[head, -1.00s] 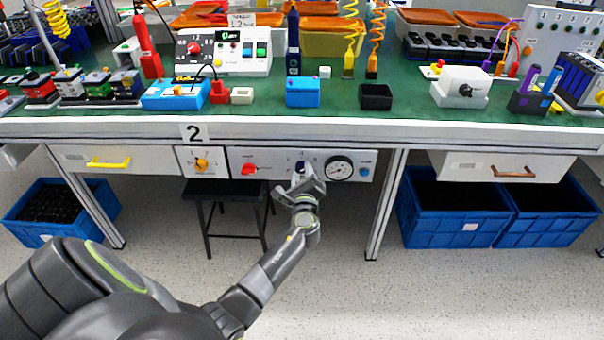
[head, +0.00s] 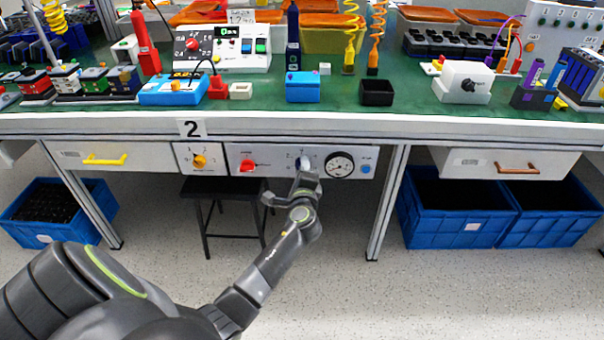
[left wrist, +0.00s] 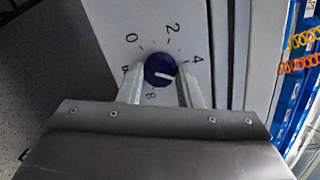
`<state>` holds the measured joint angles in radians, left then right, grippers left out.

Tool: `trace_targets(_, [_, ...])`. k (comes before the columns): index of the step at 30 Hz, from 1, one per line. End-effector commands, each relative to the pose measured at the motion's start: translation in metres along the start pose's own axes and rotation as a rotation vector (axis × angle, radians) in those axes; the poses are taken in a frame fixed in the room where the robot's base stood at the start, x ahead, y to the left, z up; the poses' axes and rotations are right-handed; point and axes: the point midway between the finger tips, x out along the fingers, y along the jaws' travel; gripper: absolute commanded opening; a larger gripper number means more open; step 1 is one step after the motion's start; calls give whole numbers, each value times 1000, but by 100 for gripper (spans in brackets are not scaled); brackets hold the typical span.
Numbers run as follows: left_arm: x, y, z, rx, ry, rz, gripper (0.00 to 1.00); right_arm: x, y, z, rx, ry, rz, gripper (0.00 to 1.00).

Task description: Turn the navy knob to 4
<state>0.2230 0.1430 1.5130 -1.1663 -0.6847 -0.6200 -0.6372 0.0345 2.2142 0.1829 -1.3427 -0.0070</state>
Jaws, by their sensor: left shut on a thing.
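The navy knob (left wrist: 160,68) is round with a white pointer line, on a white panel with printed numbers in the left wrist view. Its line points right and slightly down, just below the 4 mark; 0 and 2 are above. My left gripper (left wrist: 160,90) has one finger on each side of the knob and is shut on it. In the head view, my left gripper (head: 303,178) is at the front panel (head: 274,168) under the bench and partly hides the navy knob. My right gripper is not in view.
A red knob (head: 247,166) is left of the gripper on the same panel, and a round gauge (head: 340,165) and blue button (head: 366,169) are right of it. A yellow knob (head: 199,161) is on a separate panel. A black stool (head: 222,190) stands below.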

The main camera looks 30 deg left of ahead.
Motion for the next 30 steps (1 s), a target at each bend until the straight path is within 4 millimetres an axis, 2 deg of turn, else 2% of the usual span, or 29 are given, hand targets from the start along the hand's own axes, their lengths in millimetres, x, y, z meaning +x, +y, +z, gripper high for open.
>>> trace_targets(15, [0, 1, 1, -398, 21, 19, 9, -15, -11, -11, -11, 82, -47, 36])
trace_targets(30, [0, 0, 1, -514, 26, 26, 9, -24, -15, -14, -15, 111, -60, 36])
